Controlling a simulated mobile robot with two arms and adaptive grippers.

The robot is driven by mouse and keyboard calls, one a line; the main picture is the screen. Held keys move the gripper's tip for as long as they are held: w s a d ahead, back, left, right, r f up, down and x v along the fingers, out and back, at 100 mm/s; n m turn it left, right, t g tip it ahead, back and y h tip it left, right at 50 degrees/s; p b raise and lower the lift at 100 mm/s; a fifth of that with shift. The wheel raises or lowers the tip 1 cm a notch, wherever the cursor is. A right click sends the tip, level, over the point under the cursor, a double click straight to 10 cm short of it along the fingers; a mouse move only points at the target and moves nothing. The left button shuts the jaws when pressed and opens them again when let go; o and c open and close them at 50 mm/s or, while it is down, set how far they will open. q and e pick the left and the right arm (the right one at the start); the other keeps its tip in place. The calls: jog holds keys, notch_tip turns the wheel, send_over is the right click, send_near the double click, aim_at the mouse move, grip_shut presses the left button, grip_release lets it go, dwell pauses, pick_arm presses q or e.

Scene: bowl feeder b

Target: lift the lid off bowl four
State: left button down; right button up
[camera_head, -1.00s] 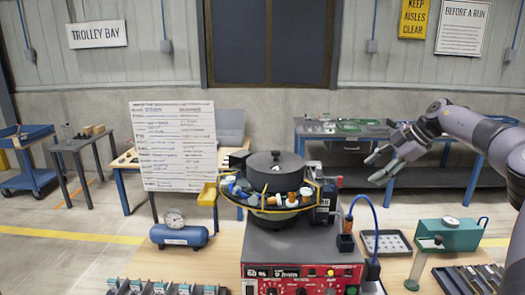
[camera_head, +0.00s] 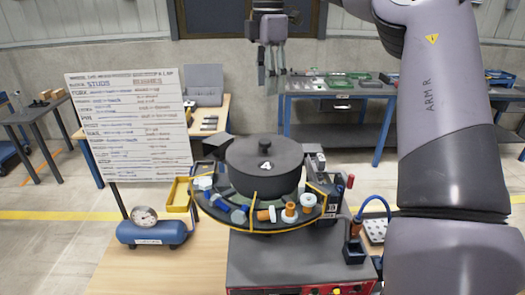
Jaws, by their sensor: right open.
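Bowl four (camera_head: 238,212) is a feeder bowl with several bolts and fittings around its rim, on a machine in the middle of the head view. Its dark round lid (camera_head: 285,178) sits on its centre, marked with a white 4 and topped by a small knob (camera_head: 265,147). My right gripper (camera_head: 271,78) hangs above the lid with its fingers pointing down, open and empty, clear of the knob. My left gripper is not in view.
A whiteboard (camera_head: 130,125) stands left of the bowl. A blue tank with a gauge (camera_head: 152,231) and a yellow bin (camera_head: 179,195) are nearby. A blue hose (camera_head: 376,200) loops up on the right. My right arm covers much of the right side.

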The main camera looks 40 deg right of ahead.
jog(key=p, duration=0.2)
send_over(265, 140)
jog(key=d, duration=0.1)
notch_tip(265, 140, down, 9)
jog(key=shift+w+f, duration=0.15)
jog(key=shift+f, duration=0.05)
jog(key=f+p, duration=0.2)
jog(key=f, duration=0.1)
jog(key=a+f+p, duration=0.1)
jog(key=p, duration=0.1)
jog(key=shift+s+a+f, duration=0.1)
jog(key=shift+s+f, duration=0.05)
jog(key=shift+s, duration=0.15)
jog(key=shift+f, duration=0.5)
jog(key=shift+c, duration=1.4)
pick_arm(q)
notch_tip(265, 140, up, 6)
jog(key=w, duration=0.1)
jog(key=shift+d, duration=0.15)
pick_arm(e)
grip_shut()
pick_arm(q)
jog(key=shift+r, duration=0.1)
pick_arm(e)
jog(key=shift+w+r, duration=0.1)
